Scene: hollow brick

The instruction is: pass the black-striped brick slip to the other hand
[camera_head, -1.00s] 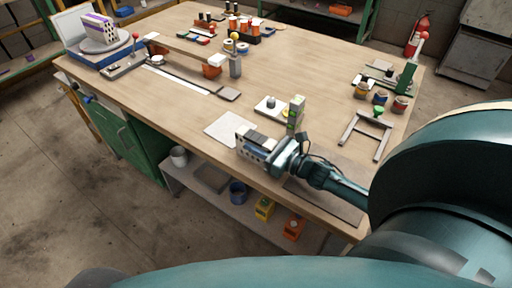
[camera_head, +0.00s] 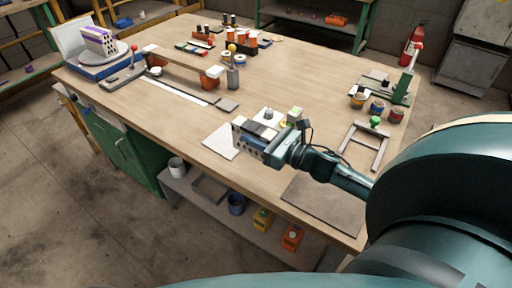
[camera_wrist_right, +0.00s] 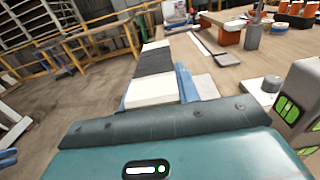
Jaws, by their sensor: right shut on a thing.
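The black-striped brick slip (camera_head: 262,130) is a pale flat piece with a dark band across its middle. My right gripper (camera_head: 258,141) is shut on it and holds it above the near part of the workbench. In the right wrist view the slip (camera_wrist_right: 154,62) stretches away from the gripper, its white near end and dark band plain to see.
The wooden workbench (camera_head: 310,75) has free room at its middle. A pale square plate (camera_head: 221,140) and a grey mat (camera_head: 322,203) lie near its front edge. A green-marked grey block (camera_head: 295,114) is close behind the gripper. A purple-striped brick (camera_head: 98,40) stands far left.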

